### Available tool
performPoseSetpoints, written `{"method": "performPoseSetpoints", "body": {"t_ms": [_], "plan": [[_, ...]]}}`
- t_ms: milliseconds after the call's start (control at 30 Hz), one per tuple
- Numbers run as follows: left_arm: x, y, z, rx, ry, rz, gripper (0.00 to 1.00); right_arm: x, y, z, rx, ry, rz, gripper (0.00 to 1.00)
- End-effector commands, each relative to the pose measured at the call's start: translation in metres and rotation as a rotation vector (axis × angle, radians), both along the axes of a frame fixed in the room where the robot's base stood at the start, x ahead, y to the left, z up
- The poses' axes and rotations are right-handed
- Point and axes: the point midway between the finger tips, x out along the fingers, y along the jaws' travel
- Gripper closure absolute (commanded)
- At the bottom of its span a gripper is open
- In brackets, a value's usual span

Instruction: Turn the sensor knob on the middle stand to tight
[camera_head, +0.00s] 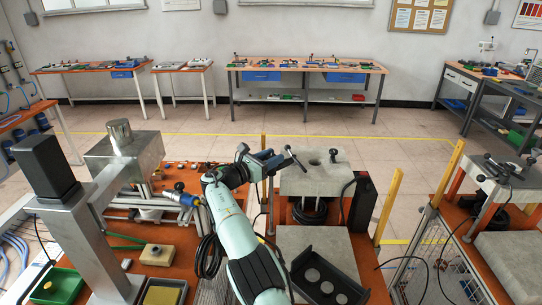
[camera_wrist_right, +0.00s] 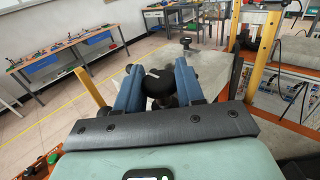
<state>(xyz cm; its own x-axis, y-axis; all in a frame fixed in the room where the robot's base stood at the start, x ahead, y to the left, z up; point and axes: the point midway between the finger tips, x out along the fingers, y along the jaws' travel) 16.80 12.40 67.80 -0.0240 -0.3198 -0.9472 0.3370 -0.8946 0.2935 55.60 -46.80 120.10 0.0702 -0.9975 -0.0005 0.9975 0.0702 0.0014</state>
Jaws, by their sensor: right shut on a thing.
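The middle stand has a pale grey block top (camera_head: 312,184) with a round dark hole in it. It is partly visible behind my gripper in the wrist view (camera_wrist_right: 212,72). My right gripper (camera_head: 279,160) reaches the left edge of this block. In the wrist view its two blue fingers (camera_wrist_right: 159,84) are shut on the sensor knob (camera_wrist_right: 158,86), a round black knob with a white mark, which sits between them. In the head view the fingers largely hide that knob. A thin dark rod with a black end rises beside the fingertips. My left gripper is not in view.
A second small black knob (camera_head: 333,154) stands at the block's far side. Yellow posts (camera_head: 389,206) flank the stand. A metal-topped stand (camera_head: 125,150) is at left, and another stand (camera_head: 502,172) at right.

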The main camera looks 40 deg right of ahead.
Motion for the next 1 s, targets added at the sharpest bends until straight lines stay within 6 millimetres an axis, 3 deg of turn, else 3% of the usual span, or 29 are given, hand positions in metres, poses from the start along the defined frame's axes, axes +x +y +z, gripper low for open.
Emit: {"method": "performPoseSetpoints", "body": {"t_ms": [167, 200, 267, 667, 767, 1000], "plan": [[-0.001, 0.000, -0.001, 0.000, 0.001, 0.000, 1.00, -0.001, -0.001, 0.001, -0.003, 0.000, 0.000, 0.93], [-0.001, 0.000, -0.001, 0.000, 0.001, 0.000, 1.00, -0.001, -0.001, 0.001, -0.003, 0.000, -0.001, 0.59], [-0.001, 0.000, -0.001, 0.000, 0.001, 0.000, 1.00, -0.001, -0.001, 0.001, -0.003, 0.000, -0.001, 0.40], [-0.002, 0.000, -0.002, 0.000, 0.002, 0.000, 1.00, -0.001, 0.007, -0.001, -0.001, 0.001, 0.001, 0.40], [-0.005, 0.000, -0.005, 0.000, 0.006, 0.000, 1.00, -0.001, 0.021, -0.001, 0.000, 0.002, 0.003, 0.40], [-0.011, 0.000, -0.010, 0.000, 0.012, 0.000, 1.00, -0.005, 0.076, -0.001, -0.002, 0.002, 0.004, 0.40]]}}
